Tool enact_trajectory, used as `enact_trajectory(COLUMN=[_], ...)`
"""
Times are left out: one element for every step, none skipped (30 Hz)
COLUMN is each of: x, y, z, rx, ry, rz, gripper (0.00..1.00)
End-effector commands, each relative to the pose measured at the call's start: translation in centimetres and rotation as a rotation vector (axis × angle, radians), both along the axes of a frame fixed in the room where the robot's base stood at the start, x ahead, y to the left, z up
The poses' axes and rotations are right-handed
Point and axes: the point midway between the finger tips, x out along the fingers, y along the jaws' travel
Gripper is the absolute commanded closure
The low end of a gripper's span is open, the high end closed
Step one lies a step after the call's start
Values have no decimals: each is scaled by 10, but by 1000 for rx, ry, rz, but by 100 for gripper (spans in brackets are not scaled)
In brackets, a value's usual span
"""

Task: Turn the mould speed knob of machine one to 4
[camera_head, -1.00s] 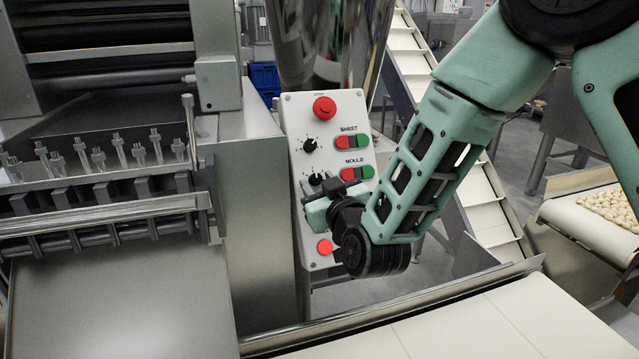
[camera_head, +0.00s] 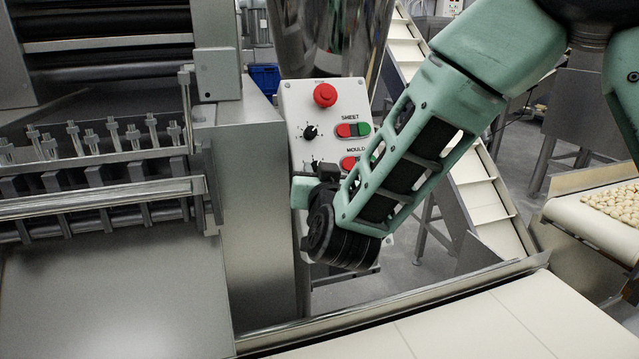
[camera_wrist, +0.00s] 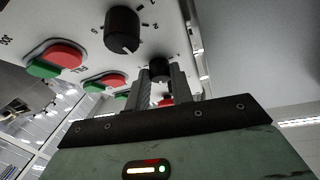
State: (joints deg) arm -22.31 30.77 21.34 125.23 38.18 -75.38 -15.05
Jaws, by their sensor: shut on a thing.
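The grey control panel (camera_head: 302,100) of the machine faces me, with a sheet row above a mould row. The mould speed knob (camera_wrist: 160,68) is small and black, and shows between my fingertips in the wrist view. My gripper (camera_wrist: 161,82) is shut on this knob from the front. In the head view my wrist and arm cover most of the mould knob and the lower panel. The knob's pointer and the number it stands at cannot be made out.
A red stop button (camera_head: 325,95) tops the panel. Red and green sheet buttons (camera_head: 353,130) and a partly covered red mould button (camera_head: 348,163) lie close to my arm. A steel machine body (camera_head: 250,200) stands left, a pale conveyor belt (camera_head: 500,320) in front.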

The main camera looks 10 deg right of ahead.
Motion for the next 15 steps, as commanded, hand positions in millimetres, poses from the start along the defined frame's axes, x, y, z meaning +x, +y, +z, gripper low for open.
enact_trajectory(x=[-1, 0, 0, 0, 0, 0, 0, 0, 0, 0, 0, 0, 0, 0, 0], y=[2, 2, 2, 3, 3, 3, 3, 4, 4, 4, 4, 4, 5, 5, 5], z=[-3, -3, -2, -2, -2, -1, -1, -1, 0, 0, 0, 0, 1, 1, 1], rx=[35, 58, 86, 107, 129, 154, 174, 193, 216, 233, 249, 268, 282, 295, 311], ry=[6, 11, 18, 22, 26, 31, 36, 39, 44, 48, 51, 56, 59, 61, 65], rz=[-20, -35, -54, -66, -79, -96, -110, -121, -137, -148, -158, -172, -179, -188, -197], gripper=[100, 100, 100, 100, 100, 100, 100, 100, 100, 100, 100, 100, 100, 100, 100])
